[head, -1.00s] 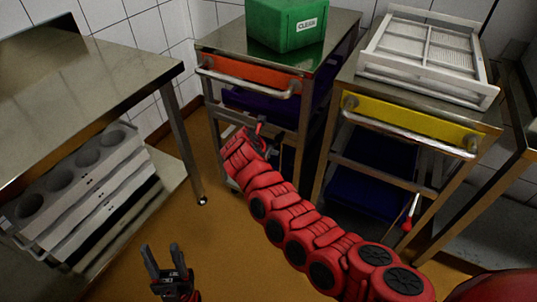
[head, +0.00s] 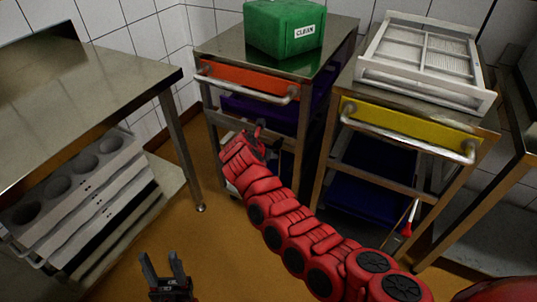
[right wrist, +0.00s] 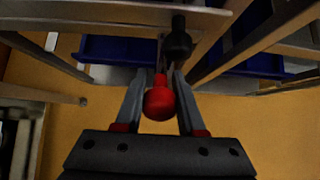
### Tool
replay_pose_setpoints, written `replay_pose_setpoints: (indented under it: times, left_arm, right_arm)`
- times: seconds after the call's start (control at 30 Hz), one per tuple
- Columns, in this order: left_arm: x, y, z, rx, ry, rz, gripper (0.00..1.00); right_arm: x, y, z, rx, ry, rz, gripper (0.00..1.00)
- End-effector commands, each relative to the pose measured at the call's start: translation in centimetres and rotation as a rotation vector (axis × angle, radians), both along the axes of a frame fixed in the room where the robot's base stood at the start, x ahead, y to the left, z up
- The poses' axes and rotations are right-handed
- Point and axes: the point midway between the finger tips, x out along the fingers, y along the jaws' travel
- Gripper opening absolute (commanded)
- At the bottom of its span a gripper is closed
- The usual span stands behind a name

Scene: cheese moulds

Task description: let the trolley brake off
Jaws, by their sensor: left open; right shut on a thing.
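The trolley with the orange front bar (head: 245,79) stands at the back middle. Its brake lever ends in a red knob (right wrist: 160,103), seen in the right wrist view. My right gripper (right wrist: 160,92) has its two fingers on either side of this knob and is shut on it. In the head view my right gripper (head: 258,143) is low at the trolley's front, mostly hidden by its own red wrist. My left gripper (head: 165,268) is open and empty over the floor at the bottom.
A green box (head: 283,28) marked CLEAN sits on this trolley. A yellow-fronted trolley (head: 405,127) stands to the right, with a white rack (head: 425,55) on top and its own red-knobbed lever (head: 406,230). A steel table (head: 90,85) with stacked moulds (head: 75,195) below is at left.

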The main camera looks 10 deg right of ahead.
Motion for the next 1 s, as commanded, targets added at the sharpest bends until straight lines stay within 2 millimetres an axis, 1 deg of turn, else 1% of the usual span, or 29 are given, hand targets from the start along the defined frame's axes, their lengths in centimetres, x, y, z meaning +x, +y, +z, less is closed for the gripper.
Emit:
replay_pose_setpoints:
  times: [0.03, 0.1, 0.13, 0.2, 0.27, 0.57, 0.67, 0.77, 0.83, 1.0]
  left_arm:
    - [0.0, 0.0, 0.0, 0.0, 0.0, 0.0, 0.5]
    - [0.0, 0.0, 0.0, 0.0, 0.0, 0.0, 0.5]
    - [0.0, 0.0, 0.0, 0.0, 0.0, 0.0, 0.5]
    - [0.0, 0.0, 0.0, 0.0, 0.0, 0.0, 0.5]
    - [0.0, 0.0, 0.0, 0.0, 0.0, 0.0, 0.5]
    - [0.0, 0.0, 0.0, 0.0, 0.0, 0.0, 0.5]
    - [0.0, 0.0, 0.2, 0.0, 0.0, 0.0, 0.5]
    - [0.0, 0.0, 0.4, 0.0, 0.0, 0.0, 0.5]
    - [0.0, 0.0, 0.7, 0.0, 0.0, 0.0, 0.5]
    - [0.0, 0.0, 1.2, 0.0, 0.0, 0.0, 0.5]
  right_arm:
    - [0.2, 0.0, 0.3, -0.001, -0.008, 0.002, 0.0]
    - [0.2, 0.0, 0.3, -0.001, -0.008, 0.002, 0.0]
    - [0.2, 0.0, 0.3, 0.0, -0.007, 0.001, 0.44]
    - [0.1, 0.0, 0.3, -0.001, -0.006, 0.001, 0.57]
    - [0.1, 0.0, 0.2, 0.0, -0.005, 0.001, 0.67]
    - [0.0, 0.1, 0.1, 0.001, -0.002, 0.001, 0.67]
    - [-0.3, 0.3, 0.6, 0.0, -0.004, 0.002, 0.67]
    - [-1.1, 0.9, 1.5, 0.001, 0.0, 0.002, 0.67]
    - [-1.9, 1.4, 2.5, 0.006, 0.0, -0.002, 0.67]
    - [-4.4, 3.4, 6.0, 0.006, -0.002, 0.003, 0.67]
